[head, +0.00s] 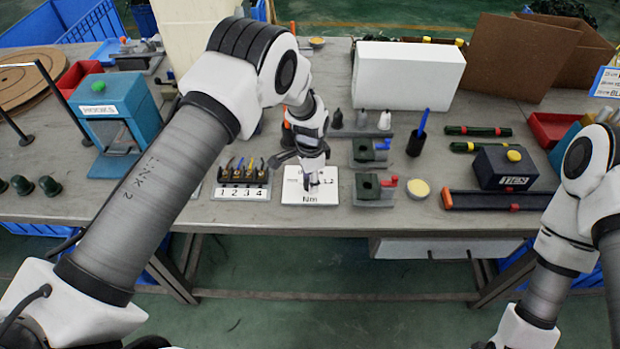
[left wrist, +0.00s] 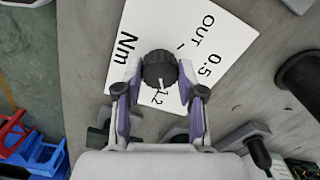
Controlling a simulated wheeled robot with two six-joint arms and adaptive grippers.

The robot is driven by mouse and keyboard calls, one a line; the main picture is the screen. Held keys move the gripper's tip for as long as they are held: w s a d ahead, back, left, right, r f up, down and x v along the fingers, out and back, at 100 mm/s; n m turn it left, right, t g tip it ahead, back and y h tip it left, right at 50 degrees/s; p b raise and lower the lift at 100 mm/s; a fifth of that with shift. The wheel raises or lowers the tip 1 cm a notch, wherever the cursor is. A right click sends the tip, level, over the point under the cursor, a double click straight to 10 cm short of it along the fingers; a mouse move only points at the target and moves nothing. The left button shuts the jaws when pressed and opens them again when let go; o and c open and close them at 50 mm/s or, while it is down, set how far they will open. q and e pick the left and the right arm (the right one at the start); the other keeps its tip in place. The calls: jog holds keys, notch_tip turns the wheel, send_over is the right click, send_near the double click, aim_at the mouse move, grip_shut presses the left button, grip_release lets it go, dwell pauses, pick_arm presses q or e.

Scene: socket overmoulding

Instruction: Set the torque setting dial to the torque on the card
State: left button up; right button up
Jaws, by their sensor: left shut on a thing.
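The torque dial is a black round knob (left wrist: 160,68) on a white plate (head: 322,198) marked Nm. In the left wrist view the plate shows OUT, 0.5 and 1.2, and the knob's white line points down toward 1.2. My left gripper (left wrist: 160,88) is shut on the knob, with a finger on each side. My right gripper is not in view.
A stand with slots numbered 1 to 4 (head: 240,193) is left of the plate. Green blocks on grey bases (head: 372,187) and a yellow-topped dish (head: 418,188) are to the right. A white box (head: 408,75) stands behind. The table's front edge is close to the plate.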

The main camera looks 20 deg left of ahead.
pick_arm(q)
jog(key=shift+s+f+m, duration=0.2)
jog(key=shift+m, duration=0.9)
jog(key=o, duration=1.1)
jog(key=shift+o, duration=0.2)
jog(key=shift+w+d, duration=0.1)
jog(key=shift+w, duration=0.1)
jog(key=shift+r, duration=0.1)
jog(key=shift+r, duration=0.2)
notch_tip(320, 180, up, 12)
jog(key=shift+f, duration=0.25)
